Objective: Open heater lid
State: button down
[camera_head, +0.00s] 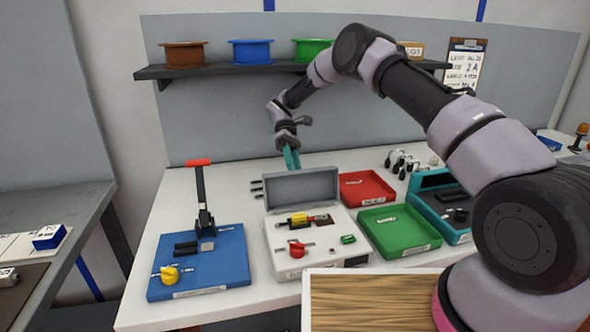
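The heater (322,259) is a white box on the table, with a red knob and a green switch on its front part. Its grey lid (302,188) stands upright at the back edge, so the top of the box is uncovered. My gripper (291,159) has teal fingers pointing down, just at or behind the lid's top edge. The fingers look close together, but their gap is too small to read. I cannot tell whether they touch the lid.
A blue fixture (228,268) with a red-handled lever press (201,190) stands left of the heater. A red tray (367,186), a green tray (393,244) and a teal tray (427,181) are to the right. A shelf (230,70) with coloured spools runs above. My arm reaches over the right side.

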jog(key=shift+w+d+f, duration=0.1)
jog(key=shift+d+f, duration=0.35)
jog(key=shift+f, duration=0.1)
jog(key=c, duration=0.6)
grip_release()
jog(key=shift+w+f, duration=0.1)
jog(key=shift+a, duration=0.1)
jog(key=shift+a, duration=0.2)
jog(key=shift+s+r, duration=0.2)
